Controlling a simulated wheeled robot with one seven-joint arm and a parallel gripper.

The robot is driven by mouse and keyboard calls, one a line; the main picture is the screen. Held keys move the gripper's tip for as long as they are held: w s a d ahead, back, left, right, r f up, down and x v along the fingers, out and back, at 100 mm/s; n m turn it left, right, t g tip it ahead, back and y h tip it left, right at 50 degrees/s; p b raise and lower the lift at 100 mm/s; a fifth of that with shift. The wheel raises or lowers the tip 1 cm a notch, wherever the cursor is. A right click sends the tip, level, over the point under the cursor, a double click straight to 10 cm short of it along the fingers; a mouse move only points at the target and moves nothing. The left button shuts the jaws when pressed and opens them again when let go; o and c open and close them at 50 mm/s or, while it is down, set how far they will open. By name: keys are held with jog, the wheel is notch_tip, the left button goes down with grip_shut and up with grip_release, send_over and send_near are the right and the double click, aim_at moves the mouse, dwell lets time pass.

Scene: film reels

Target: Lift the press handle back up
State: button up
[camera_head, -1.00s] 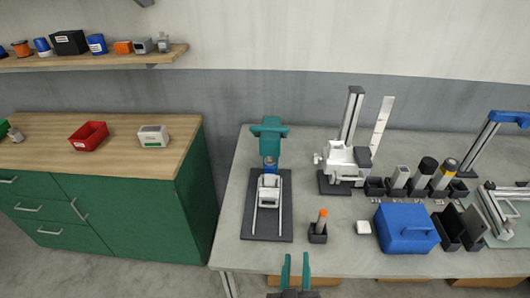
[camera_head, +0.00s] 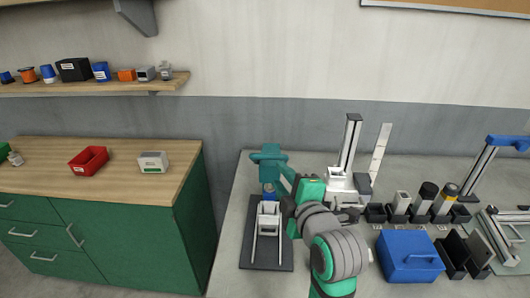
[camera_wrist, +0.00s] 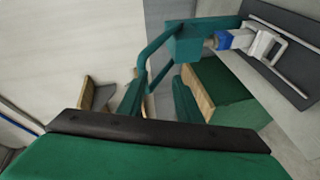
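The teal press (camera_head: 268,158) stands on its dark base plate (camera_head: 246,258) at the left end of the workbench, with a white carriage below its head. In the wrist view, the press head (camera_wrist: 186,45) is at the upper middle and its teal looped handle (camera_wrist: 152,48) reaches down and left. My gripper (camera_wrist: 157,98) has its two teal fingers apart, one on each side of the handle's lower end. Contact cannot be told. In the head view, my arm hides the fingertips and most of the handle beside the press.
A blue case (camera_head: 402,258), dark holders with cylinders (camera_head: 425,198) and a tall metal stand (camera_head: 350,145) are to the right on the bench. A green cabinet (camera_head: 110,250) with a red bin (camera_head: 88,160) stands to the left across a narrow gap.

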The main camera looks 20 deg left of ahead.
aim_at(271, 158)
jog(key=r, duration=0.1)
jog(key=r+n, duration=0.2)
jog(key=shift+s+a+r+g, duration=0.1)
jog(key=shift+a+r+g, duration=0.2)
jog(key=x, duration=1)
jog(key=shift+a, duration=0.35)
jog(key=shift+d+f, duration=0.1)
jog(key=shift+d, duration=0.05)
grip_shut()
